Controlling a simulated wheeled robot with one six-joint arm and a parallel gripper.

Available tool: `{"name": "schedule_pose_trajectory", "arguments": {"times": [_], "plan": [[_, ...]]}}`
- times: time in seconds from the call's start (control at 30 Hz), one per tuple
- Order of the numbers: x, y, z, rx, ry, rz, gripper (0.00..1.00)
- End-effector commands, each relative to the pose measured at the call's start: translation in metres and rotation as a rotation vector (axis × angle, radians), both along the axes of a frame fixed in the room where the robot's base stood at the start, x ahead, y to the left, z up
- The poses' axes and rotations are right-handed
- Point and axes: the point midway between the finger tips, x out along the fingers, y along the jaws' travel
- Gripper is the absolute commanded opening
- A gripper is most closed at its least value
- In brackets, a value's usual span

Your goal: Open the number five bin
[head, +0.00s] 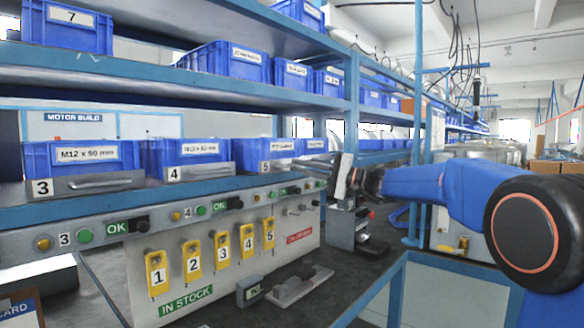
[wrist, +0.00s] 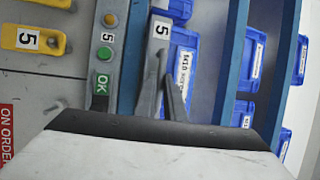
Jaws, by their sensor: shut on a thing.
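The number five bin (head: 282,147) is a blue bin on the shelf, right of the number four bin, with a grey front plate marked 5 (head: 266,167). Its side shows in the wrist view (wrist: 183,55), turned sideways, with the plate marked 5 (wrist: 160,29). My gripper (head: 322,167) reaches in from the right and is shut on the handle at the bin's front. In the wrist view, the fingers (wrist: 163,85) meet the grey handle beyond the gripper's body. The exact grip is partly hidden. I cannot tell whether the bin is pulled out.
The number three bin (head: 70,158) and number four bin (head: 190,155) stand to the left. Below is a rail with buttons and OK plates (head: 116,227), and a board of yellow tags (head: 193,256). A grey tool (head: 300,287) lies on the dark bench. A blue post (head: 418,120) stands right.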

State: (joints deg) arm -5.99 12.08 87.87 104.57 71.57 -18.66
Motion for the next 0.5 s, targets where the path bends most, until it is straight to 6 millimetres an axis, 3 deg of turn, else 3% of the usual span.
{"name": "schedule_pose_trajectory", "arguments": {"times": [0.2, 0.5], "plan": [[-0.03, -0.041, -0.001, -0.001, 0.001, -0.003, 0.0], [-0.061, -0.079, -0.001, 0.0, 0.002, -0.002, 0.0]]}}
